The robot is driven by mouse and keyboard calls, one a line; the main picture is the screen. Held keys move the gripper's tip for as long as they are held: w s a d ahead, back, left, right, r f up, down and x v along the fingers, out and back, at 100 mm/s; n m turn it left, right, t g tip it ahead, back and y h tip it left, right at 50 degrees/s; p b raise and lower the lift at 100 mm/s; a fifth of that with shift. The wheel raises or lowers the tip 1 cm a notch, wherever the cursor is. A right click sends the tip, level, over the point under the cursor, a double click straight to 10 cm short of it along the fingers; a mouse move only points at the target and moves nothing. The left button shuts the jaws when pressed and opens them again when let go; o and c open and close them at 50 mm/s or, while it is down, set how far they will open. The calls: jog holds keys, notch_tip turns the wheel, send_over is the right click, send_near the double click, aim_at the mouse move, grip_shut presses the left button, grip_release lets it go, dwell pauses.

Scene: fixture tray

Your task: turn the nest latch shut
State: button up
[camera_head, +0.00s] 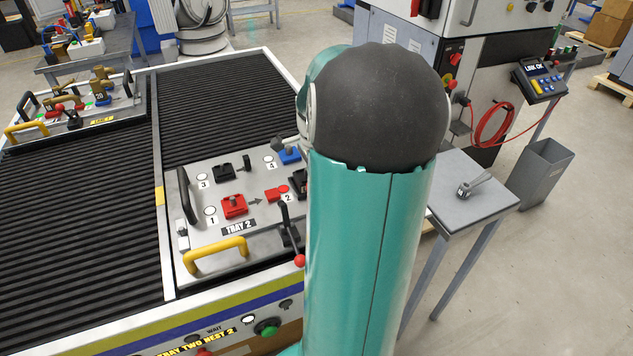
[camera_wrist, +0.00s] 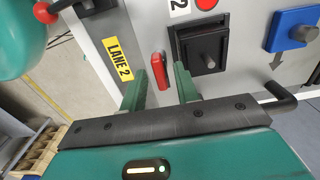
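The red nest latch (camera_wrist: 160,70) shows in the wrist view as a short upright bar beside a black square nest (camera_wrist: 208,65) with a grey post. My gripper (camera_wrist: 161,82) is open, with one green finger on each side of the latch's lower end. I cannot tell whether the fingers touch it. In the head view my teal arm stands in front of the right side of tray 2 (camera_head: 215,262) and hides my gripper and the latch.
A blue block (camera_wrist: 292,28) and a black handle (camera_wrist: 283,97) are right of the nest in the wrist view. A red-knobbed lever (camera_head: 299,259) stands at the tray's front, near a yellow handle (camera_head: 215,250). A red block (camera_head: 234,208) sits by spot 1.

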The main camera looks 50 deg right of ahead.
grip_shut()
jog(key=n, duration=0.4)
jog(key=shift+n, duration=0.9)
